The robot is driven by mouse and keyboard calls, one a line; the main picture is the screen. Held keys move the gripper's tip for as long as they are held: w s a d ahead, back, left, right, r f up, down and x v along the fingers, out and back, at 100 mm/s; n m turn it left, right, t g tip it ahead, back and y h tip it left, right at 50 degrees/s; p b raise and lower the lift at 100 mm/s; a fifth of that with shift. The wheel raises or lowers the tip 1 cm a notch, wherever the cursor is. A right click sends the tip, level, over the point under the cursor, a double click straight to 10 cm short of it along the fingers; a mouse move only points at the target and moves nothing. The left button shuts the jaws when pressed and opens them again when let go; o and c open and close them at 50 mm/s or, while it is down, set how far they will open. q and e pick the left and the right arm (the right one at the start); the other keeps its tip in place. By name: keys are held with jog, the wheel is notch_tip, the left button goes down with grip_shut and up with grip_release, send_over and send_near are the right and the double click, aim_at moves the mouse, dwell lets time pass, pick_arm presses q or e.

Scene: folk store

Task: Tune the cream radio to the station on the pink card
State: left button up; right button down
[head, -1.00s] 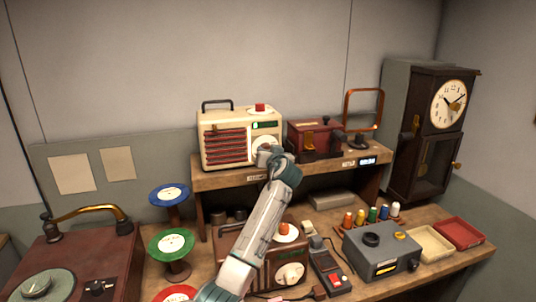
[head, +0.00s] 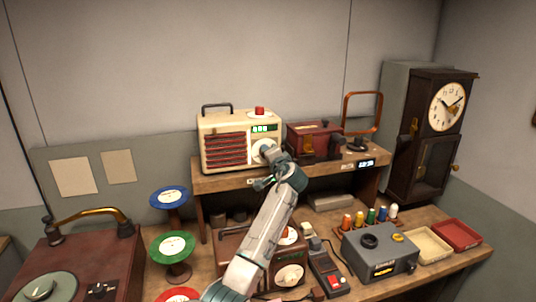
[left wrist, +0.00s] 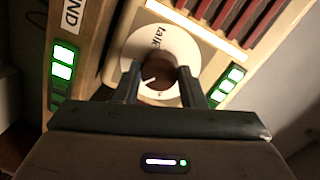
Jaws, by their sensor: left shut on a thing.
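The cream radio (head: 226,148) stands on the raised shelf, with red grille bars and a lit green display (head: 261,128). A red knob (head: 259,111) is on its top. My left gripper (head: 268,157) is at the white dial on its front right. In the left wrist view, my left gripper's fingers (left wrist: 160,82) are on either side of the brown knob (left wrist: 162,68), shut on it. The white dial (left wrist: 139,46) around it reads "talk"; a white mark shows on the knob. Other dial words are hidden. I see no pink card. My right gripper is not in view.
A dark red box (head: 308,140) stands close to the right of the radio. Below the shelf are a brown radio (head: 232,247), a grey box (head: 379,253) and several thread spools. Two pale cards (head: 74,176) hang on the left wall. Coloured reels stand at left.

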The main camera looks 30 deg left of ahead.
pick_arm(q)
jog(key=m+p, duration=0.2)
jog(key=m, duration=0.5)
jog(key=m+y+p, duration=0.1)
jog(key=m+p, duration=0.1)
jog(key=m, duration=0.6)
jog(key=m+t+p, duration=0.1)
jog(key=m+p, duration=0.1)
jog(key=m, duration=0.5)
jog(key=shift+f+m+y, duration=0.3)
jog(key=shift+f+m, duration=0.1)
jog(key=o, duration=1)
jog(key=shift+d, duration=0.1)
jog(key=b+v, duration=0.4)
jog(key=v, duration=0.6)
jog(key=shift+s+d, duration=0.25)
jog(key=shift+s, duration=0.1)
